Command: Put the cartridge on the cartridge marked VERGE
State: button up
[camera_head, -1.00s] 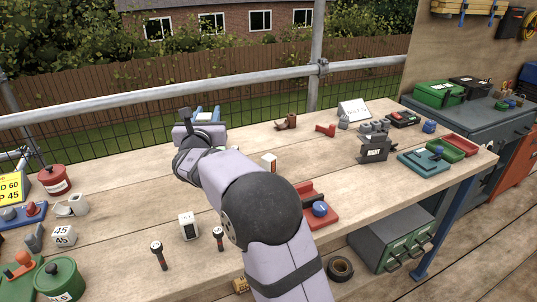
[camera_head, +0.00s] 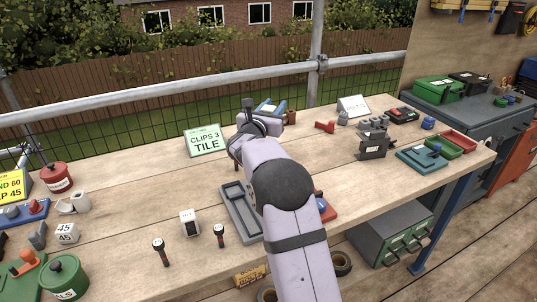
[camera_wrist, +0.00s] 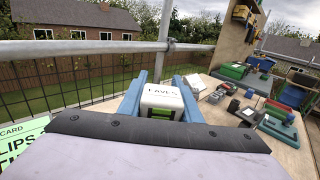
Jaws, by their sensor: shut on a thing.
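My gripper (camera_wrist: 161,92) shows in the wrist view with blue fingers on both sides of a white cartridge lettered EAVES (camera_wrist: 162,97), with a green patch on its front. It is shut on this cartridge and holds it up over the bench's far side. In the head view my gripper (camera_head: 271,108) is small, behind my wrist, and the cartridge is hard to make out there. A white block with a dark window (camera_head: 189,222), cartridge-like, stands upright on the bench; its marking is too small to read. I cannot pick out the lettering VERGE in either view.
A grey tray (camera_head: 236,207) lies beside my arm, partly hidden. Two dark-handled tools (camera_head: 160,252) stand near the front. A green-edged card reading CLIPS 3 TILE (camera_head: 207,141) stands at the back. A dark grey machine (camera_head: 374,144) is to the right. A metal rail (camera_head: 180,107) runs behind the bench.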

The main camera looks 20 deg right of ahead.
notch_tip(320, 180, down, 10)
jog(key=shift+p, duration=0.3)
dwell(0.6)
jog(key=shift+f, duration=0.15)
jog(key=o, duration=1.1)
jog(key=v, duration=0.4)
jog(key=b+v, duration=0.1)
jog(key=v, duration=0.3)
jog(key=b+v, duration=0.1)
jog(key=v, duration=0.3)
jog(key=shift+r, duration=0.25)
